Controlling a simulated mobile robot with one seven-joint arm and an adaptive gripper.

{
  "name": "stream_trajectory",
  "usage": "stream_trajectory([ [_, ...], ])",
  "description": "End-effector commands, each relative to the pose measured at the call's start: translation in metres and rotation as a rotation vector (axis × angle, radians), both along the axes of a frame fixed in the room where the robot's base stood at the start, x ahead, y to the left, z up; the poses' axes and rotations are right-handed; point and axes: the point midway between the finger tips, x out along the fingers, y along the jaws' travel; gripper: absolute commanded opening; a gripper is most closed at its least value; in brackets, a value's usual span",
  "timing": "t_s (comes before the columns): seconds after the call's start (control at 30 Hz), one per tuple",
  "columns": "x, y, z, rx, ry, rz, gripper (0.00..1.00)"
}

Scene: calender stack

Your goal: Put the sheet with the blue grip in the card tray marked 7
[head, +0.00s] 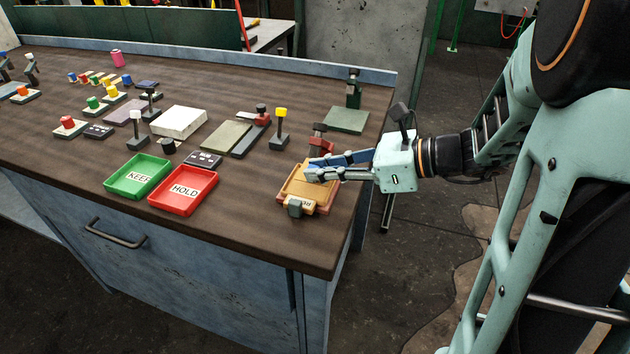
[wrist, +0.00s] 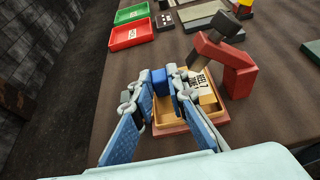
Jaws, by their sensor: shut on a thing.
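My gripper (head: 312,171) is at the right end of the bench, its fingers low over an orange card tray (head: 330,207). In the wrist view my gripper (wrist: 160,78) is shut on a small blue grip (wrist: 160,83). The tray's orange rim (wrist: 165,131) shows below and between the fingers, with a reddish base under it. A pale label (wrist: 200,84) beside the right finger seems to read REEL 7. The sheet under the grip is mostly hidden by the fingers, so I cannot tell whether it touches the tray floor.
A red clamp-like stand (wrist: 230,62) rises close beside the tray. The green KEEP tray (head: 138,177) and red HOLD tray (head: 184,204) lie to the left. A yellow-topped post (head: 279,129) and a green plate (head: 346,121) stand farther back. Bare bench top lies between HOLD and the orange tray.

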Motion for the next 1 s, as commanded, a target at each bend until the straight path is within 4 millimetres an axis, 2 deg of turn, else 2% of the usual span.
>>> stream_trajectory([
  [0.13, 0.004, 0.016, 0.000, 0.001, -0.001, 0.004, 0.00],
  [0.2, 0.004, 0.013, -0.018, 0.001, 0.005, 0.000, 0.00],
  [0.33, 0.004, 0.013, -0.035, 0.001, 0.002, 0.001, 0.00],
  [0.73, 0.004, 0.013, -0.040, 0.000, 0.000, 0.000, 0.00],
  [0.77, 0.004, 0.013, -0.039, 0.000, 0.000, 0.000, 0.16],
  [0.8, 0.004, 0.013, -0.038, 0.000, 0.000, 0.000, 0.20],
  [0.9, 0.004, 0.013, -0.038, 0.000, 0.000, 0.001, 0.31],
  [1.0, 0.004, 0.013, -0.038, 0.000, 0.000, 0.001, 0.31],
])
